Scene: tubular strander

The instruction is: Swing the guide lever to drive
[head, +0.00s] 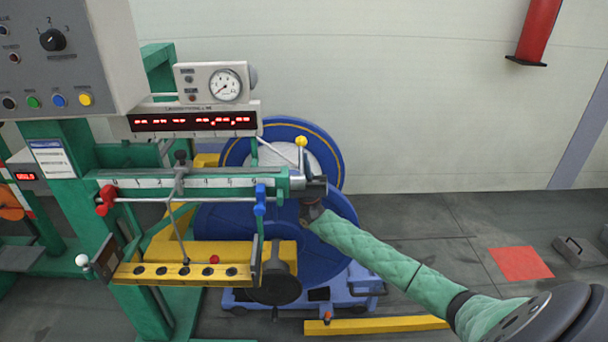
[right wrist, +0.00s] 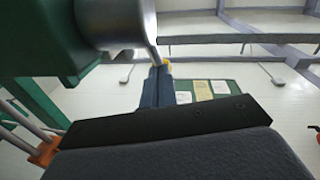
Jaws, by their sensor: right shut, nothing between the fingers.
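A lever with a yellow ball knob (head: 301,142) stands roughly upright at the right end of the green traverse beam (head: 230,178). I take it for the guide lever; I can read no drive marking. My right gripper (head: 314,190) is shut and empty, just below the knob at the beam's end, and partly hides the lever's foot. In the right wrist view a grey metal cylinder (right wrist: 112,22) is close above the dark gripper body (right wrist: 160,125). I cannot tell whether the gripper touches the lever. My left gripper is out of view.
Along the beam are a red handle (head: 106,199) and a blue handle (head: 260,200). A yellow bar with holes (head: 180,273) hangs below. Blue reels (head: 330,215) stand behind. A gauge (head: 226,85) and red display (head: 190,122) are above. Floor at right is mostly free.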

